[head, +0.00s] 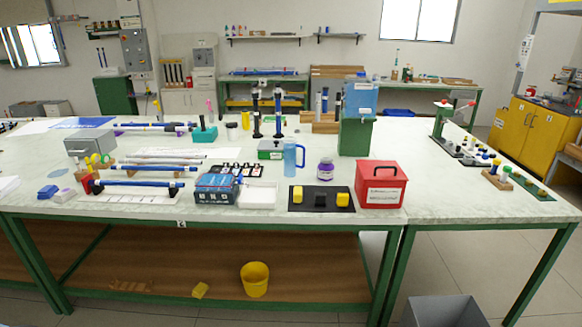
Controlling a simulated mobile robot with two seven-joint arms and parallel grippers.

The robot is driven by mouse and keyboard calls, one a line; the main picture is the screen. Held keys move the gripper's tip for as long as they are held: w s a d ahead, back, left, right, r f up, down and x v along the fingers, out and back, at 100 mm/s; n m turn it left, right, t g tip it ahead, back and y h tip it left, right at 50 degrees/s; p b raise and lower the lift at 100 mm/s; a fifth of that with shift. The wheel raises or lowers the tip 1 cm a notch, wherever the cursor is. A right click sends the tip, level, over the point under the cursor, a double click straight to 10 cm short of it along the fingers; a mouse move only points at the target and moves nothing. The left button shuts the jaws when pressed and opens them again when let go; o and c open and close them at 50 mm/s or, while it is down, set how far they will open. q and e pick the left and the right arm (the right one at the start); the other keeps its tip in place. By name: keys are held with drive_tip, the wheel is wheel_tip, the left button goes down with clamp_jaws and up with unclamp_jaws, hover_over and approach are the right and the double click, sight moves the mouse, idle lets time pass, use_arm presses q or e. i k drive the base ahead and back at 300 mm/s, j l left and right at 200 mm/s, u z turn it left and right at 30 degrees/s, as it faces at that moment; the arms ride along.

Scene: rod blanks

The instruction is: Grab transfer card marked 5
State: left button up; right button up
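No card that I can read as marked 5 shows in the head view. A row of small dark pieces with white marks (236,169) lies mid-table, behind a white tray; the marks are too small to read, and I cannot tell whether these are the transfer cards. Neither of my grippers is in view.
A blue-and-dark box (216,189), white tray (257,195), black mat with yellow blocks (321,199) and red box (381,186) line the front edge. A blue mug (291,158) and purple-labelled jar (326,169) stand behind. Bare tabletop (425,170) lies right of the red box.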

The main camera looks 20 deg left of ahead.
sight(236, 166)
drive_tip(key=i+z, duration=0.1)
drive_tip(key=i, duration=0.55)
drive_tip(key=i+j, duration=0.15)
drive_tip(key=i, duration=0.45)
drive_tip(key=i+z, duration=0.05)
